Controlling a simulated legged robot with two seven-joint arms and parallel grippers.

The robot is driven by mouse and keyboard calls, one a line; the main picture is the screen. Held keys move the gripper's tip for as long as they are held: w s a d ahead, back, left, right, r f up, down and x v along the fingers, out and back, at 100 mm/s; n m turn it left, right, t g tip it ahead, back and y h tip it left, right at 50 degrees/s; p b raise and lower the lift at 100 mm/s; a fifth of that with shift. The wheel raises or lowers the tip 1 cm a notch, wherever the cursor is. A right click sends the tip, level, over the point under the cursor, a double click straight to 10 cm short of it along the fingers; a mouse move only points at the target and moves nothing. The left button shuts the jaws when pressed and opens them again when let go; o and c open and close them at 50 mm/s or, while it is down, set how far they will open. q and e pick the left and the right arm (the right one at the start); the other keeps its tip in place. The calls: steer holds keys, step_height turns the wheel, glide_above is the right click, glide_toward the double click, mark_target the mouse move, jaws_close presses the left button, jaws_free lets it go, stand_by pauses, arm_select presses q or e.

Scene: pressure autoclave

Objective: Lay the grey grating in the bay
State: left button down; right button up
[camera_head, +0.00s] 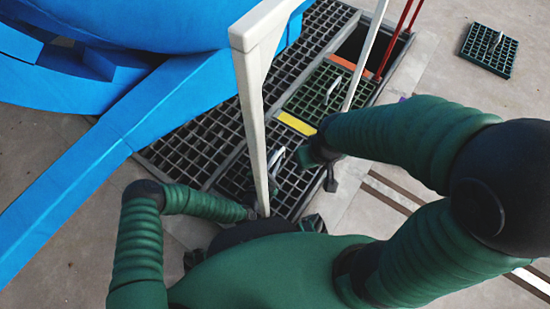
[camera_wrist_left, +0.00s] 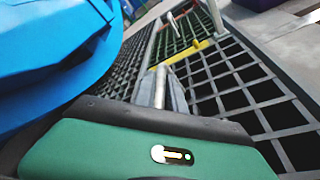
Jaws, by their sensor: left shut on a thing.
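The grey grating (camera_head: 238,180), with an upright metal handle (camera_head: 275,158), is at the near end of the row, before the yellow strip (camera_head: 297,123). Its handle also stands beyond my green wrist in the left wrist view (camera_wrist_left: 160,88). My left gripper (camera_head: 252,212) is low by the near grating, partly behind a white post. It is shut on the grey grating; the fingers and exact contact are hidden. I cannot tell whether the grating lies flush. My right gripper (camera_head: 324,166) hangs right of the handle; its jaw opening is unclear. A dark open bay (camera_head: 362,45) lies at the far end.
The white post (camera_head: 250,90) rises close before me. A second white post (camera_head: 365,55) and red rails (camera_head: 396,40) stand farther off. A large blue body (camera_head: 140,110) fills the left. Another grating (camera_head: 488,50) lies on the floor at the far right. Open floor is at the right.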

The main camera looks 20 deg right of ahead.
arm_select(q)
steer(key=shift+w+f+b, duration=0.1)
steer(key=shift+f+b, duration=0.6)
steer(key=c, duration=1.5)
jaws_free()
steer(key=shift+o, duration=0.9)
steer(key=shift+f, duration=0.15)
steer(key=shift+s+a+p, duration=0.2)
steer(key=shift+s+p, duration=0.1)
steer(key=shift+s, duration=0.05)
steer(key=p+v, duration=0.2)
steer(key=v, duration=0.1)
steer(key=p+v, duration=0.2)
steer(key=v, duration=0.2)
steer(key=p+v, duration=0.2)
steer(key=v, duration=0.1)
steer(key=shift+s+a+r, duration=0.15)
steer(key=shift+s+r, duration=0.05)
steer(key=shift+r, duration=0.1)
steer(key=shift+s+a+f, duration=0.1)
steer(key=shift+s+a, duration=0.15)
steer(key=shift+s, duration=0.05)
